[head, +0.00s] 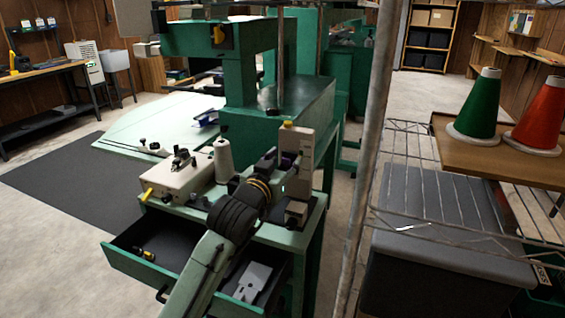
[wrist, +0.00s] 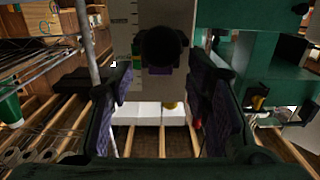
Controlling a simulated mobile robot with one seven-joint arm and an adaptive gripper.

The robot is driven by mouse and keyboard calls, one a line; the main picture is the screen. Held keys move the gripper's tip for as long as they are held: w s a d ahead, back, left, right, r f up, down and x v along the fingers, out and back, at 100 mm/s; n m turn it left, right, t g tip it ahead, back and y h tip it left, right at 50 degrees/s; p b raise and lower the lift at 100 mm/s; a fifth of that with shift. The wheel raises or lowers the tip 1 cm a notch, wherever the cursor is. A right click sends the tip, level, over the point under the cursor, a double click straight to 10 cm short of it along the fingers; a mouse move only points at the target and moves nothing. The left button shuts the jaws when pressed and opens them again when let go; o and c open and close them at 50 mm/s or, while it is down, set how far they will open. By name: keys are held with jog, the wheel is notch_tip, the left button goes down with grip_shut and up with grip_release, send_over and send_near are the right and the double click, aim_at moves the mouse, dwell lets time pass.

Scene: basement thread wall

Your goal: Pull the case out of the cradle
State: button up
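A pale upright block (head: 299,160) stands at the right end of the green bench, with a small purple part (head: 288,162) on its near face. In the wrist view the pale block (wrist: 192,12) carries a dark round piece (wrist: 163,47) with a purple patch below it. This looks like the case in its cradle, though I cannot tell where one ends and the other begins. My gripper (wrist: 162,100) is open, its two dark fingers apart on either side below the round piece, with nothing seen between the pads. In the head view my gripper (head: 268,163) is at the block, partly hidden.
A pale box machine (head: 180,182) and a white cone (head: 224,160) stand left of my arm. An open drawer (head: 135,266) juts out below. A metal pole (head: 367,150) and wire rack (head: 440,225) stand right, near green (head: 478,112) and red (head: 540,118) cones.

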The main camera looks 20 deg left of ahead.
grip_shut()
dwell(0.3)
jog(key=shift+r+p, duration=0.8)
jog(key=shift+r, duration=0.75)
jog(key=shift+d+r+p, duration=0.15)
jog(key=shift+r+p, duration=0.55)
jog(key=shift+r, duration=0.8)
jog(key=r+p, duration=0.1)
jog(key=r, duration=0.1)
jog(key=r+p, duration=0.2)
jog(key=shift+a, duration=0.2)
